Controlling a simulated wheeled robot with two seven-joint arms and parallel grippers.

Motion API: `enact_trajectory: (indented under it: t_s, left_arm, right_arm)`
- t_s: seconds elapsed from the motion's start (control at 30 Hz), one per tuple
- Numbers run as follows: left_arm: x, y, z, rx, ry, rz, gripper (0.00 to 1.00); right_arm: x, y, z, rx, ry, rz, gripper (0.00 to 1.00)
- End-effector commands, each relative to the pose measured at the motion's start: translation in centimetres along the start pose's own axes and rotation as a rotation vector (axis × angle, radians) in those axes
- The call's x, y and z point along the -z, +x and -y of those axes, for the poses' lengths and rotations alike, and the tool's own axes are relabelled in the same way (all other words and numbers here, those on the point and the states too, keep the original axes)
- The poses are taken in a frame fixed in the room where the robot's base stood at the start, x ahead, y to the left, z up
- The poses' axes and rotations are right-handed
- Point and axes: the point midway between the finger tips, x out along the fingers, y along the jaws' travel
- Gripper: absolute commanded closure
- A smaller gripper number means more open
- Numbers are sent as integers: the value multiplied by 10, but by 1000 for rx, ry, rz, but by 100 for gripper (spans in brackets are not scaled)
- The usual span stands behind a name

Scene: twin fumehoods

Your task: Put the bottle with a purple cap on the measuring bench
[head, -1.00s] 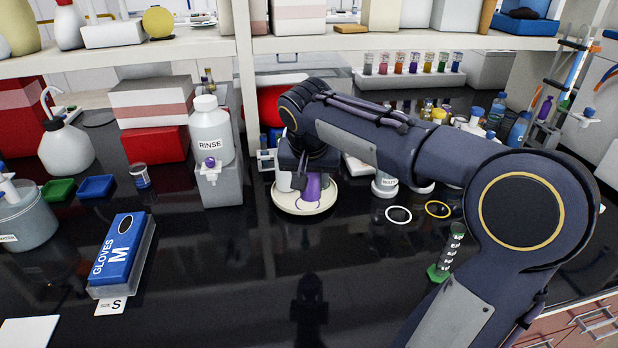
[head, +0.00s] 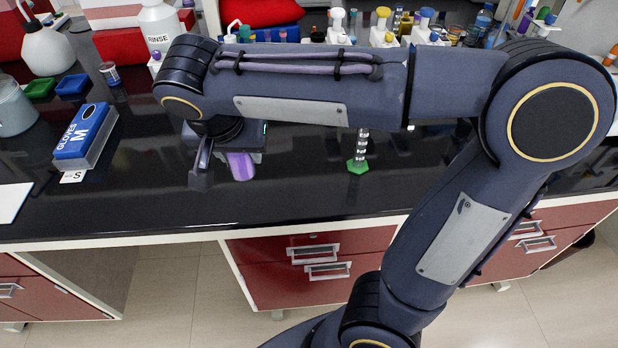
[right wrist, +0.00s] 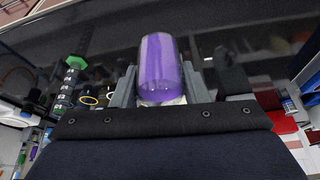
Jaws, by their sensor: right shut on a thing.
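My right gripper (head: 222,168) is shut on a purple bottle (head: 241,166), above the black bench top (head: 130,215) near its front edge. In the right wrist view the bottle (right wrist: 160,62) sits between the two fingers (right wrist: 160,88), with a whitish part at its lower end. Its cap cannot be made out. In the head view my own gripper and arm hide most of the bottle. No bench is visibly marked as the measuring bench. My left gripper is not in view.
A blue gloves box (head: 82,132) lies to the left. A green-based cylinder (head: 358,150) stands to the right of the gripper. A RINSE bottle (head: 160,25) and several small bottles stand at the back. The front of the bench is mostly clear, above red drawers (head: 315,282).

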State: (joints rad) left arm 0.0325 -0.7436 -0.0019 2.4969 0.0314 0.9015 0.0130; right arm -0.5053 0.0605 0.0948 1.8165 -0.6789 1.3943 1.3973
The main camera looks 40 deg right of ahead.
Motion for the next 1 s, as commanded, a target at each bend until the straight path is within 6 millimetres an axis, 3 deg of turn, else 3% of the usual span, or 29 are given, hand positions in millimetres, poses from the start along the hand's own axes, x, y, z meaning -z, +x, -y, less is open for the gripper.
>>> enact_trajectory:
  t_s: [0.17,0.5,0.7,1.0]
  left_arm:
    - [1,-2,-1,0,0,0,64]
    - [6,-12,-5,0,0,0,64]
    - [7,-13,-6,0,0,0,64]
    - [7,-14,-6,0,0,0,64]
  right_arm:
    - [6,10,-3,-3,2,-3,86]
    - [62,75,-29,-5,0,-1,86]
    - [72,116,-37,-3,-2,-1,86]
    - [79,146,-43,-3,-2,-1,86]
